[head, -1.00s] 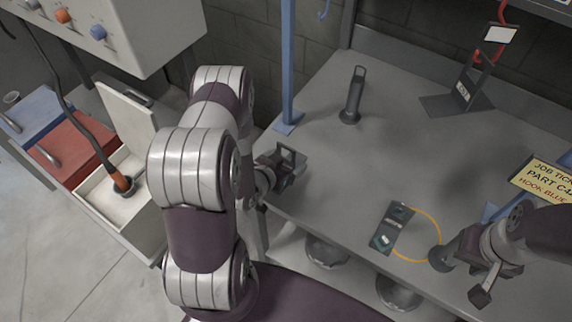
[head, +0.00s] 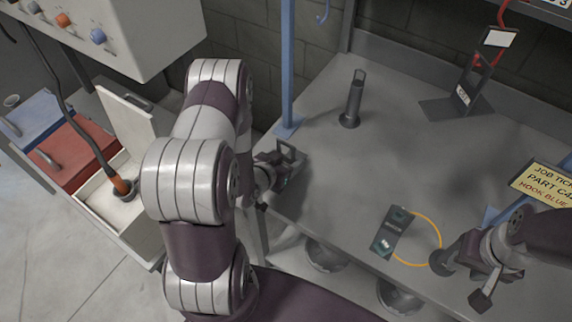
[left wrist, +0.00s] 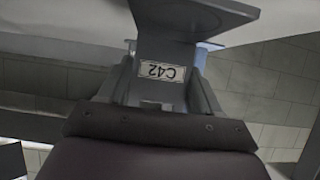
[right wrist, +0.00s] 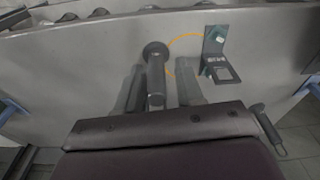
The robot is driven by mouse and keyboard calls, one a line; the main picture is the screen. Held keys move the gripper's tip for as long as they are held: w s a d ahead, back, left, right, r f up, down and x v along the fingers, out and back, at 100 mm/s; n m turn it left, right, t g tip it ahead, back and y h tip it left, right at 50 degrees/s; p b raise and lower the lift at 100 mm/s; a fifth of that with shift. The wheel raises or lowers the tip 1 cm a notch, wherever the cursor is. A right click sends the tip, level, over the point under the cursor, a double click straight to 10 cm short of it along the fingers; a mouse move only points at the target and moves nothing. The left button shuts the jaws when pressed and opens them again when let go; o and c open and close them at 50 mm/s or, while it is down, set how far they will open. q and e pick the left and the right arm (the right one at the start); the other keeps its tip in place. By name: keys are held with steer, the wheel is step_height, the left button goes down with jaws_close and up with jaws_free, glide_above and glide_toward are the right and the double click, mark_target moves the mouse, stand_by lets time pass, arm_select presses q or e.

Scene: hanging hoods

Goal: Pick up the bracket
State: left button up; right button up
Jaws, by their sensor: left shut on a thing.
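The bracket (left wrist: 162,72) is a grey metal piece with a white label reading C42, upside down in the left wrist view. It sits between my left fingers, with a flat grey plate at its top. In the head view the bracket (head: 289,152) is small and partly hidden by my left gripper (head: 280,172). That gripper is shut on it at the bench's left front corner; I cannot tell whether the bracket touches the bench. My right gripper (head: 482,272) is at the right front, its fingers apart on either side of a dark cylindrical probe (right wrist: 156,75).
A dark meter (head: 391,232) with an orange cable lies near the bench's front edge. A blue post (head: 288,70), an upright dark handle (head: 352,100), a labelled stand (head: 465,95) and a job ticket sign (head: 545,182) stand around. The middle of the bench (head: 400,155) is clear.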

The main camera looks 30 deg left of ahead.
arm_select(q)
steer(key=s+d+r, duration=0.1)
steer(key=d+r, duration=0.7)
steer(key=d, duration=0.3)
steer(key=shift+d+r+b, duration=0.15)
steer(key=shift+d+b, duration=0.15)
steer(key=shift+b, duration=0.1)
